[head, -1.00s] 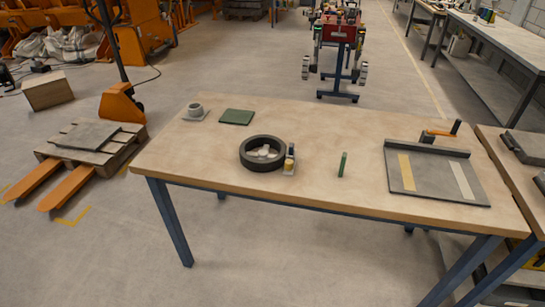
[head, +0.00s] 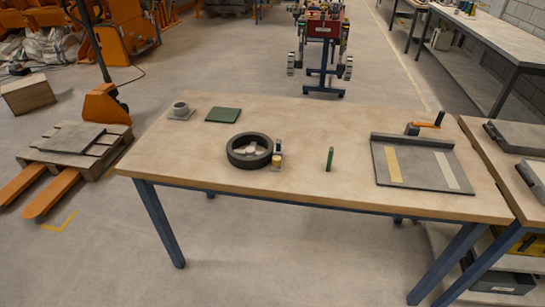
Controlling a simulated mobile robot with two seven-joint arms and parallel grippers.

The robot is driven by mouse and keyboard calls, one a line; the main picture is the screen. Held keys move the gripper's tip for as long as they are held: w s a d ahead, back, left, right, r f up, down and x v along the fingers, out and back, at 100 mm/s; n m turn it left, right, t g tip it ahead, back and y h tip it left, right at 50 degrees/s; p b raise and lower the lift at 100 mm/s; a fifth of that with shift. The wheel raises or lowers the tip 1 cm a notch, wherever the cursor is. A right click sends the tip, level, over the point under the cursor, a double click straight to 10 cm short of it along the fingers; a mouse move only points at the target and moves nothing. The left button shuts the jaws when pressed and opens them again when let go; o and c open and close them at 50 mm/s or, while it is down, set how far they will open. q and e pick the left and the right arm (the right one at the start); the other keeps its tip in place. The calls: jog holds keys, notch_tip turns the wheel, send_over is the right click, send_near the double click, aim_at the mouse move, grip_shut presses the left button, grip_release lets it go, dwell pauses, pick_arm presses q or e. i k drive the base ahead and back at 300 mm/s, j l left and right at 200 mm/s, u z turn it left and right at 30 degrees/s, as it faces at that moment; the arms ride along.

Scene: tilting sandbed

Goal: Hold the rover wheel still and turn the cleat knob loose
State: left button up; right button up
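The rover wheel (head: 233,159) is a dark ring lying flat on the wooden table, left of its middle, with pale parts inside. A small upright piece with a yellow part (head: 277,161) stands at its right side on a light base; it may carry the cleat knob, but I cannot tell at this size. A thin green upright piece (head: 330,159) stands farther right on the table.
The table (head: 290,120) has a green mat (head: 223,115) and a small grey cup-like part (head: 180,108) at back left. A grey tilting board (head: 418,170) with an orange-handled crank (head: 430,123) lies at right. A pallet truck (head: 60,185) stands left. The table's front middle is clear.

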aim_at(276, 159)
jog(key=z, duration=0.3)
jog(key=i+j+z, duration=0.1)
jog(key=j+z, duration=0.8)
jog(key=j, duration=0.45)
jog(key=k+j+z, duration=0.15)
jog(key=j, duration=0.5)
jog(key=j+z, duration=0.15)
jog(key=j, duration=0.45)
